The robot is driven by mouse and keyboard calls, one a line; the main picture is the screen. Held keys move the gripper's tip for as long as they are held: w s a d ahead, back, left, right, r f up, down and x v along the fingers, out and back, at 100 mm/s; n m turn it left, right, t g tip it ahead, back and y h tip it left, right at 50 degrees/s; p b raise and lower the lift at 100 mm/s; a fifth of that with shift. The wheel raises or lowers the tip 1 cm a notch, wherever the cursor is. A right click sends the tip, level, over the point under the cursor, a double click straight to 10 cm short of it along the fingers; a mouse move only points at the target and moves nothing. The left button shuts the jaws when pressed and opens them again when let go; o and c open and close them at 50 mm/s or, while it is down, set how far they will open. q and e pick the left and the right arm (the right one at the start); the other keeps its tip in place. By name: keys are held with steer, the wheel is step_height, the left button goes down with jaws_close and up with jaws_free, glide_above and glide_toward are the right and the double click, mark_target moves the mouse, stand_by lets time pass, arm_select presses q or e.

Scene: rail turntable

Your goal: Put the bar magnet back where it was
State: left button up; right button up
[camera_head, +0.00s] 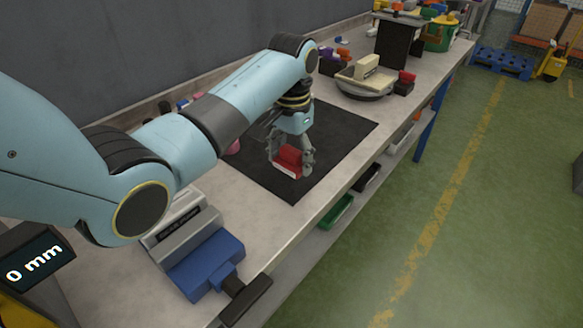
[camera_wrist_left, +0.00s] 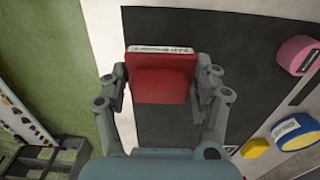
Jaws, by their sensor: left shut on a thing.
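A red block (camera_head: 289,158) with a white lettered edge is between the fingers of my left gripper (camera_head: 291,156). It also shows in the left wrist view (camera_wrist_left: 162,78), where both fingers of my left gripper (camera_wrist_left: 164,84) press its sides. The lettering is too small to read, so I cannot tell for sure that it is the bar magnet. The gripper points down over the black mat (camera_head: 335,130). I cannot tell whether the block touches the mat. My right gripper is out of view.
A blue vise (camera_head: 205,262) stands at the near end of the bench. A round turntable (camera_head: 362,88) with a beige block on it stands beyond the mat, and a small red-topped dark block (camera_head: 404,82) is beside it.

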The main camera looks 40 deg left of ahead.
mark_target(291, 181)
arm_select(q)
step_height(291, 181, down, 4)
steer(key=shift+r, duration=0.25)
steer(key=shift+f, duration=0.35)
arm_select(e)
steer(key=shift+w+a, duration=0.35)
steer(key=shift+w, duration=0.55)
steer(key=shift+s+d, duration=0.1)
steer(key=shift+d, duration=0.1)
arm_select(q)
steer(key=o, duration=1.6)
steer(key=shift+f, duration=0.1)
steer(key=shift+c, duration=0.2)
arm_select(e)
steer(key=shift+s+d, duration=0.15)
arm_select(q)
step_height(291, 181, up, 12)
steer(key=shift+f, duration=0.2)
steer(key=shift+r, duration=0.4)
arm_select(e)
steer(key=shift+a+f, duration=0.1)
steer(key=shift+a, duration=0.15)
